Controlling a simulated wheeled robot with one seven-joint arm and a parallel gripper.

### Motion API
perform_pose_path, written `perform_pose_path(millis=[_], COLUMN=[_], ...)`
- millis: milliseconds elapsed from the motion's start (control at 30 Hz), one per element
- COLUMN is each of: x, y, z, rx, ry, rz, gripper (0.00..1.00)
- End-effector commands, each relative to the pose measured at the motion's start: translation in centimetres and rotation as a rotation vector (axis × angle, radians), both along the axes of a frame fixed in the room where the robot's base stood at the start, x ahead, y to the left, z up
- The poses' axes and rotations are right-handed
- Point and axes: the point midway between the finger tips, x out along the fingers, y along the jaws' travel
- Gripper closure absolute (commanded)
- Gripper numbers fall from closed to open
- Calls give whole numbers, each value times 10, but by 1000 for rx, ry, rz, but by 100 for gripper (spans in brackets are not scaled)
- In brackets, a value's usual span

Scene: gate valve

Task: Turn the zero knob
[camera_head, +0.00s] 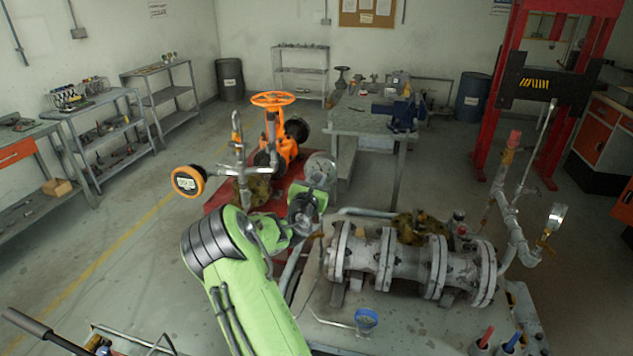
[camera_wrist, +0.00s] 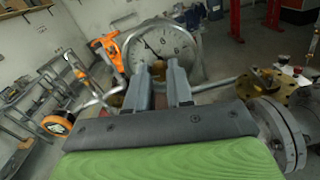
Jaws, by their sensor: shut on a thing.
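A round gauge with a white dial and dark numerals (camera_wrist: 178,42) fills the upper middle of the wrist view. In the head view the gauge (camera_head: 320,168) shows as a grey disc just beyond my wrist. My gripper (camera_wrist: 159,71) is in front of the lower part of the dial, its two grey fingers close together. A small brass-coloured part, seemingly the zero knob (camera_wrist: 158,67), shows between the fingertips, and they are shut on it. The fingers hide most of the knob and part of the dial. In the head view my wrist hides the contact.
An orange valve (camera_head: 275,130) with a handwheel stands behind on a red base. An orange-rimmed gauge (camera_head: 188,181) is to its left. A flanged grey pipe (camera_head: 400,258) lies to the right of my arm. Grey pipework runs close beside my gripper. The floor at left is open.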

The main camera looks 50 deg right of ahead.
Motion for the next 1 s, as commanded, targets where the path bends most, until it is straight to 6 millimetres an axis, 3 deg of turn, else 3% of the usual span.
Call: perform_pose_path(millis=[600, 1000], x=[-1, -1], y=[-1, -1], z=[-2, -2], rx=[216, 320], ry=[-517, -752], rz=[1, 0], gripper=[100, 100])
